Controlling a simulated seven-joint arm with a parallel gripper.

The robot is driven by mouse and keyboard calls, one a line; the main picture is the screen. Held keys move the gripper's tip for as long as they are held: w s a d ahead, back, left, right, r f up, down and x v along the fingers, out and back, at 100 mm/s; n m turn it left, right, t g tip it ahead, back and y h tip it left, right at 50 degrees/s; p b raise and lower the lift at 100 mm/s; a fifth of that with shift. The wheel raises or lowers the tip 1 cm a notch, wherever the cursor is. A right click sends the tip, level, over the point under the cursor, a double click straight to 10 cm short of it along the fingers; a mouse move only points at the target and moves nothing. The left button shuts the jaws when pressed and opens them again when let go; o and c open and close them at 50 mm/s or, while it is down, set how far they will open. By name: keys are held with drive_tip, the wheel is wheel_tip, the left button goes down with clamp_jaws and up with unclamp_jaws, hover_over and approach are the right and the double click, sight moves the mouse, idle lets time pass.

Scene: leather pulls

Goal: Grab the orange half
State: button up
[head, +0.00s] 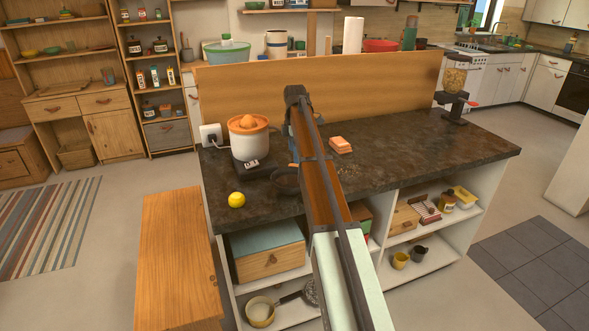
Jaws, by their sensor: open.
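An orange dome (248,121) sits on top of a white juicer (250,142) with an orange rim, at the back left of the dark worktop. I cannot tell whether the dome is an orange half or the juicer's own cone. No other orange half is clearly seen. My arm reaches up across the middle of the view, over the worktop and to the right of the juicer. The fingers of my gripper cannot be made out; my arm hides the space behind it.
A yellow lemon (236,200) lies near the left front edge. A dark round item (287,181), partly behind my arm, is right of it. An orange-and-white stack (340,145) lies right of my arm. A wooden panel (400,85) stands along the back. The worktop's right side (440,150) is mostly clear.

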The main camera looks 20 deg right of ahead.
drive_tip(key=shift+w+f, duration=0.15)
drive_tip(key=shift+f, duration=1.45)
drive_tip(key=shift+w+f, duration=0.15)
drive_tip(key=shift+f, duration=1.4)
drive_tip(key=c, duration=1.2)
drive_tip(key=shift+o, duration=0.2)
